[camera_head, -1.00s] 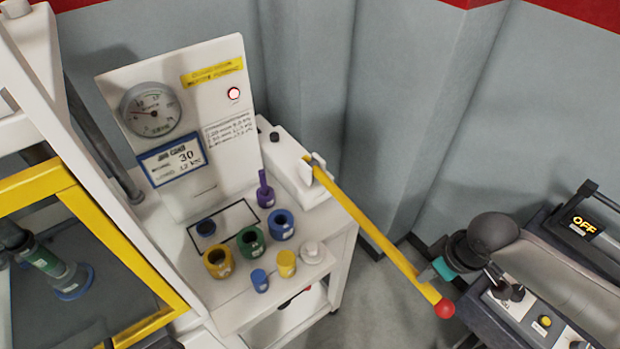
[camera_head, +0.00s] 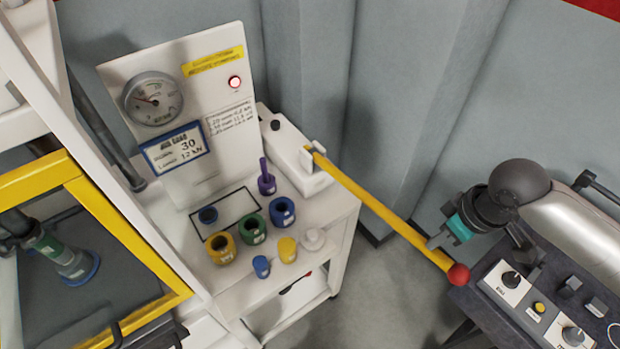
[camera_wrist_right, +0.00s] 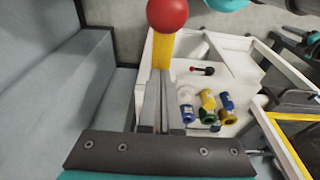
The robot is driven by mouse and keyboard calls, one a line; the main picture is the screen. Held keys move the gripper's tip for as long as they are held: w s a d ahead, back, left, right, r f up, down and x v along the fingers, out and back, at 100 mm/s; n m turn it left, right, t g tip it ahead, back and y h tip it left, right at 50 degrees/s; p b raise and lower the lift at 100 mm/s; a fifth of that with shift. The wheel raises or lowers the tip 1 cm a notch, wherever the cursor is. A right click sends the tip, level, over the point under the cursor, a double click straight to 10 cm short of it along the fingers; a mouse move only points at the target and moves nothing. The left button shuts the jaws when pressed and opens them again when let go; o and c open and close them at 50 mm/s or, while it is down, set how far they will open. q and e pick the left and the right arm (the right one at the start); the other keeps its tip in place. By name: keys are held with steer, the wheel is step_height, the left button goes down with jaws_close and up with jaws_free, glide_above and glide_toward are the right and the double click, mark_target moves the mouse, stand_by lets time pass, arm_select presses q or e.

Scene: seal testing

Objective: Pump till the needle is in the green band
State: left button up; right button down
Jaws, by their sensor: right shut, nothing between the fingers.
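The round pressure gauge (camera_head: 152,98) is on the white upright panel at upper left. Its needle points roughly left; the green band is too small to make out. The yellow pump lever (camera_head: 385,218) slopes down to the right from the white pump block (camera_head: 292,160) and ends in a red knob (camera_head: 458,274). My right gripper (camera_head: 436,242) is at the lever just short of the knob. In the right wrist view its fingers (camera_wrist_right: 155,95) are shut, empty, and overlap the lever below the red knob (camera_wrist_right: 167,14). Whether they touch it is unclear.
Several coloured rings and small cylinders stand on the white cart (camera_head: 225,283) below the panel. A red lamp (camera_head: 235,82) glows on the panel. A yellow-framed guard (camera_head: 125,240) stands left. A dark control box (camera_head: 520,300) with knobs is at lower right.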

mark_target(436, 250)
step_height(436, 250, down, 12)
steer(key=b, duration=0.5)
steer(key=shift+s+d+f, duration=0.15)
steer(key=shift+s+f, duration=0.1)
steer(key=shift+s, duration=0.05)
steer(key=shift+r, duration=0.1)
stand_by(0.3)
steer(key=r+p, duration=0.6)
steer(key=shift+w+r, duration=0.2)
steer(key=shift+w, duration=0.05)
steer(key=r, duration=0.7)
steer(key=shift+a, duration=0.2)
